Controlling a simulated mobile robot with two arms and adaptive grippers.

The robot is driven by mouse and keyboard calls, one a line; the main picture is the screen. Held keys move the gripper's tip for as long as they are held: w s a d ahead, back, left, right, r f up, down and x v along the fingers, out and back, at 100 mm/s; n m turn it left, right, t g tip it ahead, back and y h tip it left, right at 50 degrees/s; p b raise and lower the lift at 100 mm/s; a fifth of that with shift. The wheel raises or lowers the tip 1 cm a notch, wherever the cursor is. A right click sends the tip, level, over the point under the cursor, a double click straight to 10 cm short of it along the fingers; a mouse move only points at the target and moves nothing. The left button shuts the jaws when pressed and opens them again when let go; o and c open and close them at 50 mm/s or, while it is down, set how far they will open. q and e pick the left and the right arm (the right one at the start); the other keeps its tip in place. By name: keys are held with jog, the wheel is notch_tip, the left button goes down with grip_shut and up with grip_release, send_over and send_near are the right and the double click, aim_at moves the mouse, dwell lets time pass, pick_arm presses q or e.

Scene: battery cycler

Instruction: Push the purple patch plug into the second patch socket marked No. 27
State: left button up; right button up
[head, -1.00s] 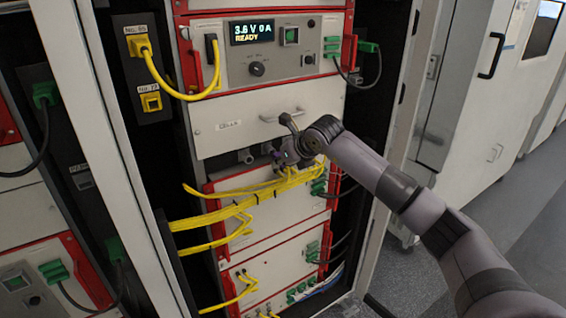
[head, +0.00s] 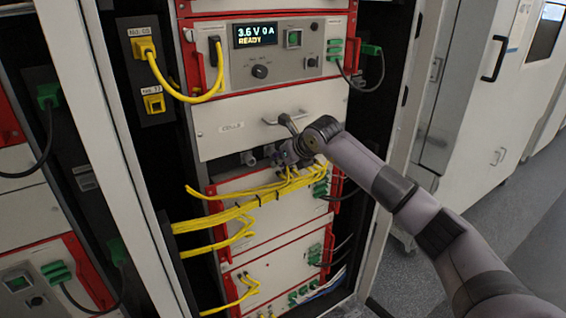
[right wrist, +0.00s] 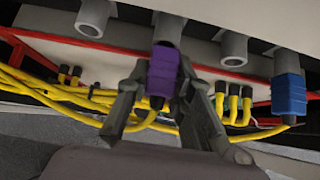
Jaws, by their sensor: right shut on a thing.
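The purple patch plug (right wrist: 163,72) is upright in the right wrist view, between the two fingers of my right gripper (right wrist: 163,90), which is shut on it. Its upper end is at the mouth of a grey round socket (right wrist: 168,27); how deep it sits I cannot tell. A yellow cable leaves its lower end. In the head view my right gripper (head: 287,155) is under the white drawer front, and the plug is mostly hidden there. An empty yellow socket (head: 153,103) is on the black strip at left; its small label (head: 152,90) looks like No. 27 but is blurred.
Grey sockets stand on both sides, at left (right wrist: 95,18) and right (right wrist: 232,47). A blue plug (right wrist: 288,95) sits in the far right one. Yellow cables (head: 240,210) run below my gripper. The drawer front (head: 225,135) with its handle is just above. A yellow plug (head: 145,47) fills the upper strip socket.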

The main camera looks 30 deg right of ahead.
jog(key=shift+w, duration=0.25)
jog(key=o, duration=0.9)
jog(key=shift+o, duration=0.2)
jog(key=shift+s, duration=0.1)
